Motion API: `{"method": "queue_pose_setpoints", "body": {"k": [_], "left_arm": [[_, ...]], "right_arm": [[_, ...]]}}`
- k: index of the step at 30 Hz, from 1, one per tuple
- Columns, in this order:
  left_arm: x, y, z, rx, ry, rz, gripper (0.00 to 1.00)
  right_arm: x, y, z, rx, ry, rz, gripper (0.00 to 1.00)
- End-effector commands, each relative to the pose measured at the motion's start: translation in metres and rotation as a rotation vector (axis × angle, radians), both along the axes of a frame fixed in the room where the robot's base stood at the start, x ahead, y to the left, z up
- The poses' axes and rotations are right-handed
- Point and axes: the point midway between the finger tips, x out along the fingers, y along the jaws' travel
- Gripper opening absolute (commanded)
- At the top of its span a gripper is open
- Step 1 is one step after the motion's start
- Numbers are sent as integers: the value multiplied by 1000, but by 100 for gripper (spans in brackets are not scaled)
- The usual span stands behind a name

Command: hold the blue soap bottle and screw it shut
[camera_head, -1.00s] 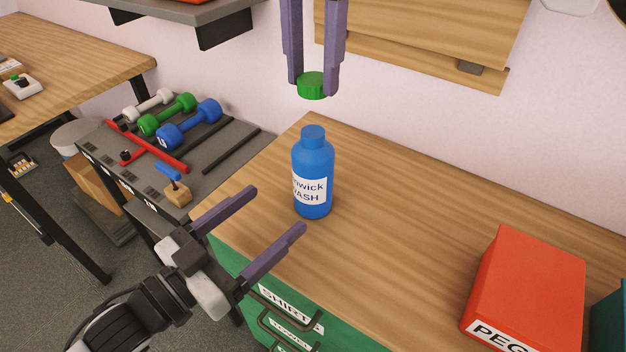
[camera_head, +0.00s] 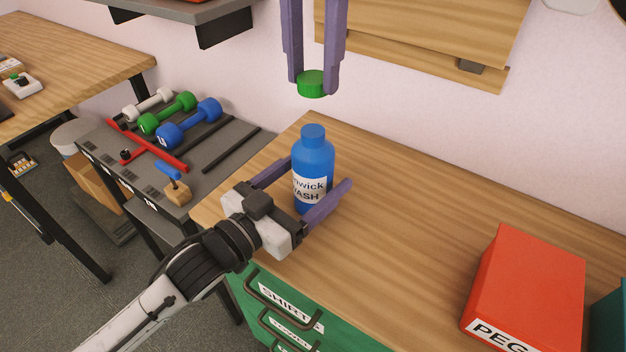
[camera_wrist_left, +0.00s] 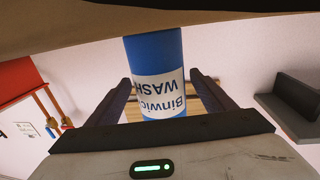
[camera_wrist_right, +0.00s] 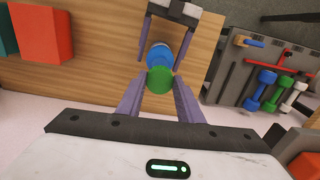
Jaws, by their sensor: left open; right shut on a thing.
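The blue soap bottle (camera_head: 314,158) stands upright on the wooden cabinet top (camera_head: 400,215), with a white label on its front. My left gripper (camera_head: 315,172) is open, its two fingers on either side of the bottle body. In the left wrist view the bottle (camera_wrist_left: 155,60) is between the fingers, with gaps on both sides. My right gripper (camera_head: 314,80) points down above the bottle, shut on a green cap (camera_head: 312,86). The cap is apart from the bottle top in the head view. In the right wrist view the green cap (camera_wrist_right: 160,80) partly covers the bottle (camera_wrist_right: 158,54).
A red box (camera_head: 527,285) sits at the right of the cabinet top. A rack with dumbbells (camera_head: 190,122) stands to the left, lower down. The wall with a wooden board (camera_head: 420,35) is behind. The top between bottle and red box is clear.

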Motion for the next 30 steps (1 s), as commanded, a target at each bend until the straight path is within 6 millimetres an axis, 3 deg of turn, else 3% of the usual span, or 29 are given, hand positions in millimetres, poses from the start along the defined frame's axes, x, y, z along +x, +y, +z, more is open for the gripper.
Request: {"method": "queue_pose_setpoints", "body": {"k": [3, 14, 17, 25, 30], "left_arm": [[0, 0, 0, 0, 0, 0, 74], [0, 0, 0, 0, 0, 0, 14], [0, 0, 0, 0, 0, 0, 13], [0, 0, 0, 0, 0, 0, 13], [0, 0, 0, 0, 0, 0, 13]], "right_arm": [[0, 0, 0, 0, 0, 0, 13], [0, 0, 0, 0, 0, 0, 13], [0, 0, -4, 0, 1, 0, 13], [-2, 0, -42, -2, 1, 1, 13], [-2, 1, -50, -1, -1, 0, 13]]}}
